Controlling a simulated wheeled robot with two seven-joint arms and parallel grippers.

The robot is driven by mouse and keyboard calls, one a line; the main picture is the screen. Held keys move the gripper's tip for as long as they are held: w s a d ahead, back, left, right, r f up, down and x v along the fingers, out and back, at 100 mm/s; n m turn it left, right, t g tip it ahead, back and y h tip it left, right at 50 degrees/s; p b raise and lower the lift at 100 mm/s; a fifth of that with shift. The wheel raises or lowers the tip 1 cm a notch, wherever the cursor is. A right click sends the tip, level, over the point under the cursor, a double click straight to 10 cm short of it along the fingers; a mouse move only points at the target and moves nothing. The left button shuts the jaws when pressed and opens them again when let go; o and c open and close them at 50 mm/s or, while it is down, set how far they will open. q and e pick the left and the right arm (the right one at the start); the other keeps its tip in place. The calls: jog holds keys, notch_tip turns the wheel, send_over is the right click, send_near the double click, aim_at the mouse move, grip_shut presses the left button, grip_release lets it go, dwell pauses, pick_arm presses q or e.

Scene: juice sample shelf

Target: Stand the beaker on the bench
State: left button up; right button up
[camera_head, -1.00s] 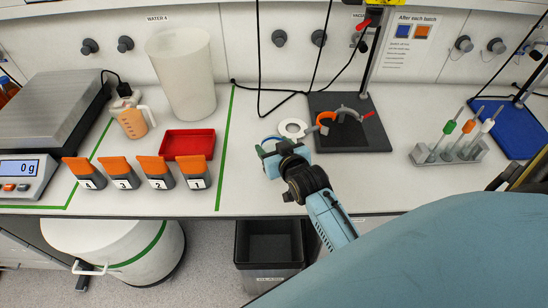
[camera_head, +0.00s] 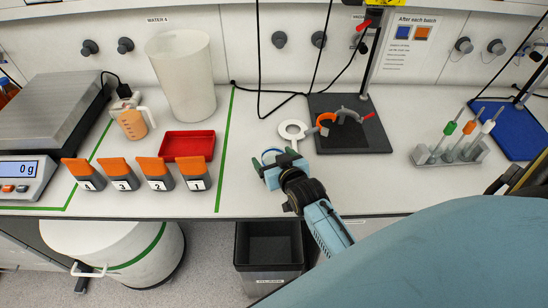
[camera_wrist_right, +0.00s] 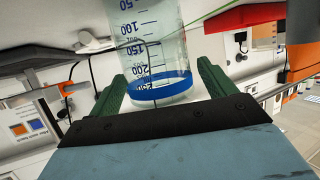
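The beaker is clear, with a blue-banded rim (camera_head: 271,153) and a printed scale. In the right wrist view the beaker (camera_wrist_right: 155,45) stands between the two dark green fingers, with the blue band close to their tips. My right gripper (camera_head: 277,160) is shut around it just below the rim, over the front part of the bench (camera_head: 350,185). That wrist picture is upside down, so the beaker's rim points up. The base is out of the wrist view and hidden in the head view, so I cannot tell whether it touches the bench. My left gripper is not in view.
A red tray (camera_head: 188,136) and several orange-topped containers (camera_head: 158,174) are to the left. A tube rack (camera_head: 450,155) is at right. A dark bin (camera_head: 268,278) is below the bench's front edge.

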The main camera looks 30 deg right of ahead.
jog(key=shift+s+r, duration=0.1)
jog(key=shift+r, duration=0.1)
jog(key=v, duration=1.1)
jog(key=shift+s, duration=0.35)
jog(key=shift+a+r, duration=0.1)
jog(key=shift+a, duration=0.05)
